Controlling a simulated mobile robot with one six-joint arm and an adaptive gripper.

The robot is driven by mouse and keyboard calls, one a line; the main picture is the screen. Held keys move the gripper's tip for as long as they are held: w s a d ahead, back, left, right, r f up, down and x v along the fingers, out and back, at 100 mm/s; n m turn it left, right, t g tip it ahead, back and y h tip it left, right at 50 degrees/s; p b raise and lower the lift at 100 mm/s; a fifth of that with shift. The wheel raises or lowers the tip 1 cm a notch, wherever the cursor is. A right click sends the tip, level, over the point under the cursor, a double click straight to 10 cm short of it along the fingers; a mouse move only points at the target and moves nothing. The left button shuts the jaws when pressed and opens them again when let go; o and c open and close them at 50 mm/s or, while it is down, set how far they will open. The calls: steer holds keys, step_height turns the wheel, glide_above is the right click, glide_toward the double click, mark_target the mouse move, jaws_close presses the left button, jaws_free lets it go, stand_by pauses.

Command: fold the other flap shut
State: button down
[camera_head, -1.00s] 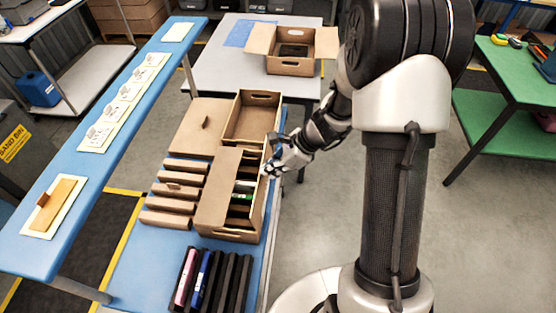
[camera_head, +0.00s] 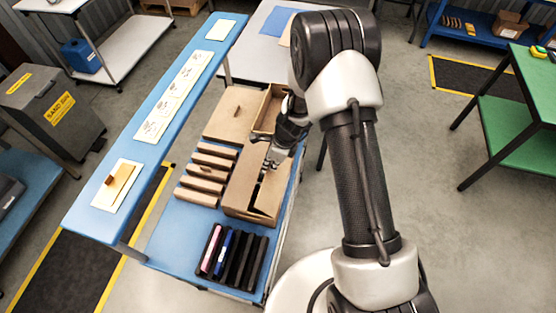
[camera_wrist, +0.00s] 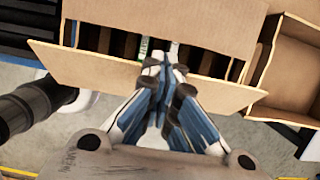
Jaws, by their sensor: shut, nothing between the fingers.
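The carton (camera_head: 237,215) lies on the blue table with its left flap (camera_head: 245,170) folded over the left part of the opening. That flap is at the top of the wrist view (camera_wrist: 165,22). The right flap (camera_head: 276,192) leans partly inward, its free edge raised; a dark gap remains between the flaps. It is the wide panel in the wrist view (camera_wrist: 100,75). My gripper (camera_head: 267,163) is shut and empty over the carton. In the wrist view its fingertips (camera_wrist: 163,62) overlap the right flap near its free edge; whether they touch it is unclear.
An open compartment (camera_wrist: 292,62) adjoins the carton. Several brown strips (camera_head: 203,173) lie left of it, and a dark rack with pink and blue items (camera_head: 222,250) stands in front. A raised blue shelf (camera_head: 140,165) runs along the left.

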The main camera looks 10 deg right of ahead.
steer(key=shift+w+a+f+b, duration=0.3)
steer(key=shift+a+f, duration=0.35)
steer(key=shift+f, duration=0.2)
steer(key=shift+w+a+f+b, duration=0.25)
steer(key=shift+a+f, duration=0.45)
steer(key=shift+f, duration=0.1)
steer(key=shift+w+a+f+b, duration=0.3)
steer(key=shift+a+f, duration=0.35)
steer(key=shift+f, duration=0.2)
steer(key=shift+r, duration=0.1)
steer(key=shift+r+p, duration=0.7)
steer(key=shift+p, duration=0.1)
step_height(320, 180, up, 12)
steer(key=g+h+b, duration=0.1)
steer(key=h+b, duration=0.1)
steer(key=b, duration=0.2)
glide_above(257, 173)
steer(key=s+d, duration=0.2)
steer(key=d, duration=0.2)
steer(key=f, duration=0.4)
steer(key=f+b, duration=0.1)
steer(key=f, duration=0.4)
steer(key=a+f, duration=0.1)
steer(key=f, duration=0.3)
steer(key=shift+w+f+b, duration=0.25)
steer(key=shift+f+b, duration=0.05)
steer(key=shift+f, duration=0.1)
